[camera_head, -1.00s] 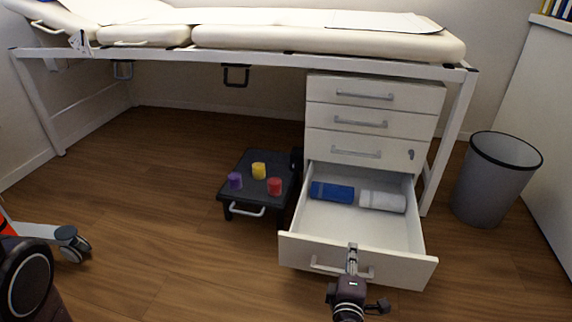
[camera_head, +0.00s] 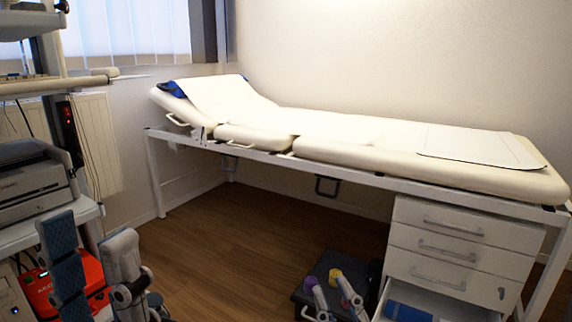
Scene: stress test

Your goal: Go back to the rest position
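My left gripper (camera_head: 92,228) is large and close at the lower left, its two grey fingers spread apart with nothing between them. My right gripper (camera_head: 335,287) shows at the bottom edge as two light fingers standing apart, in front of the black step stool (camera_head: 301,296). I see nothing held between them. A purple cup (camera_head: 310,281) and a yellow cup (camera_head: 335,275) stand on the stool, partly covered by these fingers. The rest of both arms is mostly out of view.
The white drawer unit (camera_head: 455,225) stands at the right with its bottom drawer open and a blue roll (camera_head: 408,312) inside. The examination couch (camera_head: 340,140) spans the back. An equipment cart (camera_head: 25,235) with a red case (camera_head: 40,290) is at the left.

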